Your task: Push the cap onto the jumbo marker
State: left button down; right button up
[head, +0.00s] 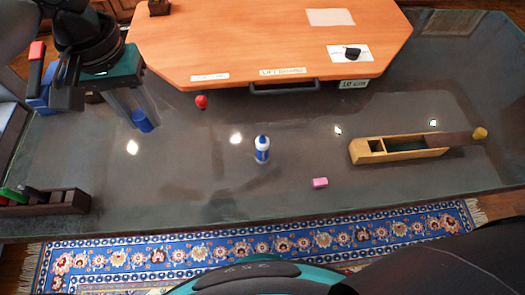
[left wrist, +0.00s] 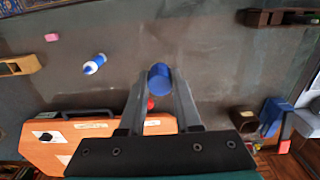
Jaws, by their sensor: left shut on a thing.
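The jumbo marker (head: 262,150), white with blue, stands upright on the dark glass table in the middle of the head view. It also shows in the left wrist view (left wrist: 93,64), apart from my gripper. The blue cap (head: 142,121) is at the tips of my left gripper (head: 138,112). In the left wrist view the cap (left wrist: 159,77) sits between the two fingers, which are shut on it. The cap is left of the marker in the head view. My right gripper is not in view.
A wooden board (head: 230,45) with a dark handle lies at the back. A small red object (head: 201,102) is near its edge. A pink block (head: 320,183) and an open wooden box (head: 405,149) lie to the right. A dark tray (head: 45,203) is front left. Glass between cap and marker is clear.

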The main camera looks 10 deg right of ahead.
aim_at(262, 142)
jog(key=z, duration=1.25)
jog(key=k+j, duration=0.15)
jog(key=j, duration=0.15)
jog(key=k+j, duration=0.15)
jog(key=j, duration=0.2)
jog(key=k+j, duration=0.15)
jog(key=j, duration=0.15)
